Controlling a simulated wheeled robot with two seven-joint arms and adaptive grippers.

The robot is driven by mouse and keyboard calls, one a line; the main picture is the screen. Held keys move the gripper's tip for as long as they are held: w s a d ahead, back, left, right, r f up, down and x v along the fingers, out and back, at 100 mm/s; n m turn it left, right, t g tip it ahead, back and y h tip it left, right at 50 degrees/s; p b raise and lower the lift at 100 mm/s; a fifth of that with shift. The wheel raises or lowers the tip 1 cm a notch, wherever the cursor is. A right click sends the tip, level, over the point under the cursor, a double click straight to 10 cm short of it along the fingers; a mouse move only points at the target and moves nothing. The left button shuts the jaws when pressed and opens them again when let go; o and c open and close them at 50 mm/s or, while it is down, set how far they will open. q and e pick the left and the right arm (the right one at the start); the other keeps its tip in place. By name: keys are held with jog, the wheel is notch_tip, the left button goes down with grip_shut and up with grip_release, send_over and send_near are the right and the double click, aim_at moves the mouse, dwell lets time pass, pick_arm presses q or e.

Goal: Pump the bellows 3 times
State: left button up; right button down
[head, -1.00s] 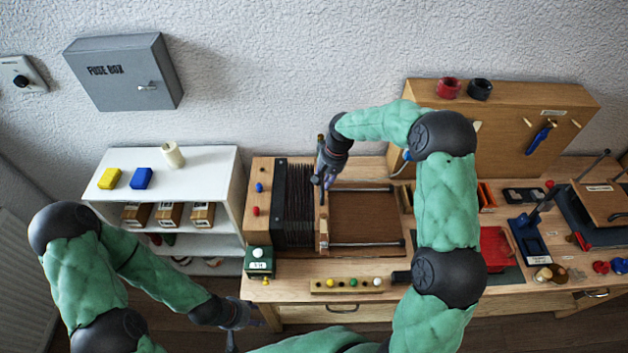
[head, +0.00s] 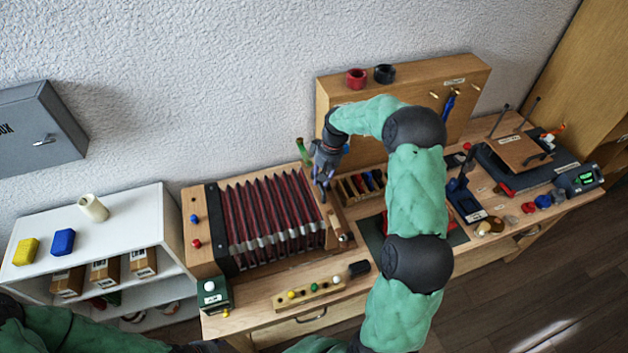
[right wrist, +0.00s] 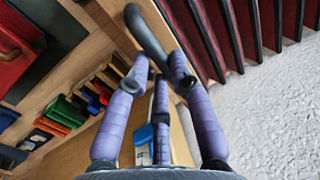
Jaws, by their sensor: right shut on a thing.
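The bellows (head: 268,218) stand on the workbench in the head view, spread wide with dark red folds showing between a left wooden end block and a right wooden end board (head: 337,222). My right gripper (head: 323,184) is shut on the dark handle at the top of the right end board. In the right wrist view my gripper's purple fingers (right wrist: 160,85) close around the dark handle (right wrist: 146,38), with the red folds beside it. My left arm is at the bottom left edge of the head view; its gripper (head: 205,347) is mostly cut off.
A row of coloured knobs (head: 308,293) lies along the bench front. A tray of coloured pieces (head: 362,184) and a red mat lie right of the bellows. A white shelf (head: 130,215) stands left. An upright wooden board (head: 460,82) stands behind.

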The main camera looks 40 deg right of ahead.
jog(key=c, duration=1.1)
grip_release()
jog(key=shift+a, duration=0.1)
jog(key=shift+r, duration=0.1)
jog(key=r, duration=0.4)
jog(key=d+r, duration=0.1)
jog(key=r, duration=0.2)
jog(key=d+r, duration=0.1)
jog(key=r, duration=0.3)
jog(key=shift+s+d+r, duration=0.15)
jog(key=shift+s+r, duration=0.1)
jog(key=shift+r, duration=0.05)
